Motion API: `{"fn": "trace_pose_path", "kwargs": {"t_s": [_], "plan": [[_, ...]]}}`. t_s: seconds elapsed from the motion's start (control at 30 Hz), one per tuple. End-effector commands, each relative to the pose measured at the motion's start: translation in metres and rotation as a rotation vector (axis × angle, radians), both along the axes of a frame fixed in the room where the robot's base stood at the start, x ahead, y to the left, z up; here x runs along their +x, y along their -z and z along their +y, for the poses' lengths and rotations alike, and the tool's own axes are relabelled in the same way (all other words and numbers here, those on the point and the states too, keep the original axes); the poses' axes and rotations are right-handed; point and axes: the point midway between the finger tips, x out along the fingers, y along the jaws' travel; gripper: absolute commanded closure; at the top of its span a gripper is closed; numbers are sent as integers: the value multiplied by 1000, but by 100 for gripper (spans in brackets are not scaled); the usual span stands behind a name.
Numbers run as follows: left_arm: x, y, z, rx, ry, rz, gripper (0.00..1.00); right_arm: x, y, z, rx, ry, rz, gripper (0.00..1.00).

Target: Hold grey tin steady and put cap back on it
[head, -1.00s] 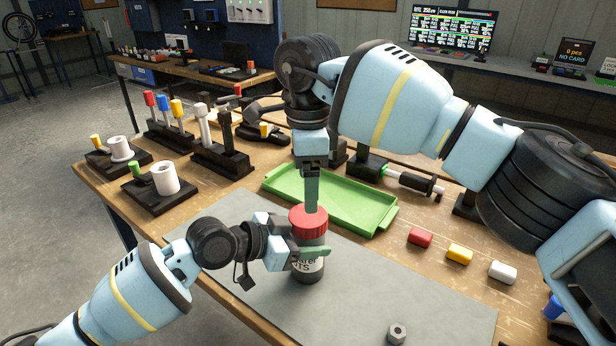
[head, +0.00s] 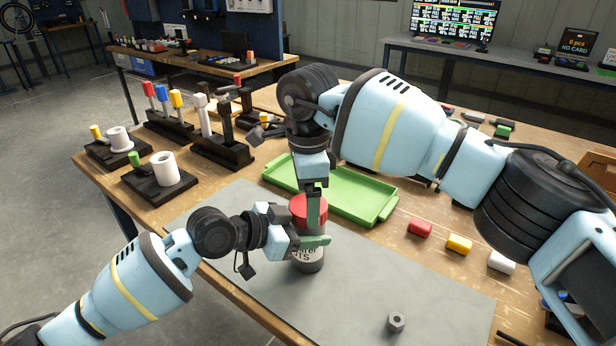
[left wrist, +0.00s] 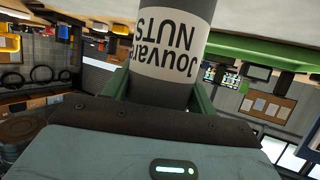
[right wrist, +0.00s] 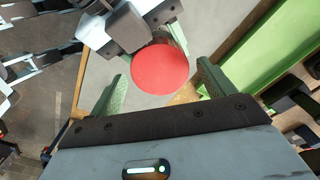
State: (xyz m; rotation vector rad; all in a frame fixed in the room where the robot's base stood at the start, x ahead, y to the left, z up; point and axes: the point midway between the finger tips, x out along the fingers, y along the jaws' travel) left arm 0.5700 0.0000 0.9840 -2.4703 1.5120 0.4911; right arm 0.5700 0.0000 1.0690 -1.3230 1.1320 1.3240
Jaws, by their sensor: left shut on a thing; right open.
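The grey tin (head: 308,263) stands upright on the grey mat, its pale label facing me. My left gripper (head: 312,243) is shut around its upper part; the left wrist view shows the tin (left wrist: 172,95) between both green fingers. The red cap (head: 298,205) sits at the tin's top in the head view; whether it is seated or threaded I cannot tell. My right gripper (head: 313,207) points down from above, open, one finger in front of the cap. In the right wrist view the round cap (right wrist: 160,70) lies between its fingers with gaps on both sides.
A green tray (head: 352,190) lies just behind the tin. A hex nut (head: 396,322) lies on the mat (head: 440,290) in front. Holders with rolls and coloured handles stand at the left.

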Motion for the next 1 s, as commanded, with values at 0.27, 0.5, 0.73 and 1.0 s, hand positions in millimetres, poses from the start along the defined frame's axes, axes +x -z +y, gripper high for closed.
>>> {"fn": "trace_pose_path", "kwargs": {"t_s": [0.27, 0.5, 0.73, 1.0], "plan": [[0, 1, 0, 0, 1, 2, 100, 0, 19, 0, 1, 0, 0, 18], [0, 1, 0, 0, 1, 2, 100, 0, 20, 0, 0, 0, -1, 18], [0, 1, 0, 0, 1, 2, 100, 0, 20, 0, 1, 0, -1, 43], [0, 0, 0, 1, 1, 1, 100, 0, 19, 0, 1, 23, -1, 63]]}}
